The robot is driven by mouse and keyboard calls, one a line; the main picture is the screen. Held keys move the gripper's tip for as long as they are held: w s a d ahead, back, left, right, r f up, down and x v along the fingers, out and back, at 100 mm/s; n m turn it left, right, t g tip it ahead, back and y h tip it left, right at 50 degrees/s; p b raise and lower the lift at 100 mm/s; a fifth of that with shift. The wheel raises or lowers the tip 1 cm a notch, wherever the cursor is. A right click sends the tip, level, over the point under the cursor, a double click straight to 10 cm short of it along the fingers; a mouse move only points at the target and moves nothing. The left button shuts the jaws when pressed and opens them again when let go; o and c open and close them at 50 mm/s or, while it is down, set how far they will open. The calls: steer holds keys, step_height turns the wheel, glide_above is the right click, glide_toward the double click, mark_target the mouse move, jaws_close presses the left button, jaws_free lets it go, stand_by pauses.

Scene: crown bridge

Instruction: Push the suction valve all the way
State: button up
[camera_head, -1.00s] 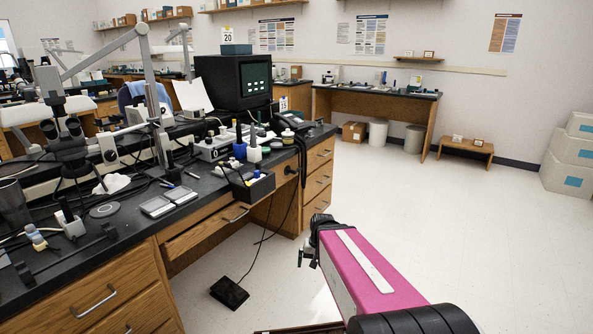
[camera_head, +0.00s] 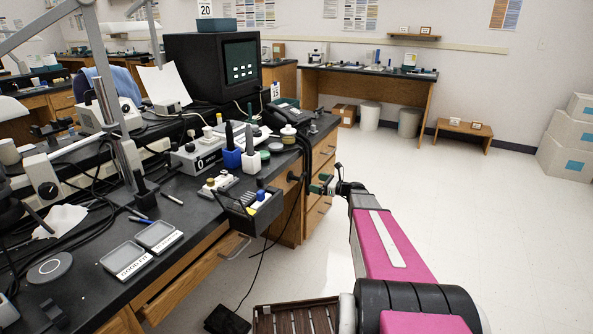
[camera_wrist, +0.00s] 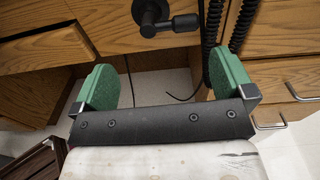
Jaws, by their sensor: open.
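The suction valve (camera_wrist: 152,16) is a black round fitting with a short side lever (camera_wrist: 184,23) that points right in the wrist view. It is mounted on the wooden bench front, near the top of that view. In the head view the valve (camera_head: 292,176) is small and dark, under the bench's right end. My gripper (camera_wrist: 166,78) has two green pads spread wide with nothing between them. The valve lies beyond the pads, apart from them. In the head view my gripper (camera_head: 325,184) is just right of the valve, by the drawers.
Black coiled hoses (camera_wrist: 212,30) hang close to the right of the valve. A small black box of supplies (camera_head: 252,212) juts from the bench edge. A drawer (camera_head: 190,283) below is partly open. A black foot pedal (camera_head: 228,321) is on the floor. Open floor lies to the right.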

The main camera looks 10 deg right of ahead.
steer(key=shift+m+t, duration=0.3)
steer(key=x, duration=0.7)
steer(key=w+x, duration=0.1)
steer(key=x, duration=0.2)
steer(key=shift+w+r, duration=0.2)
steer(key=c, duration=0.8)
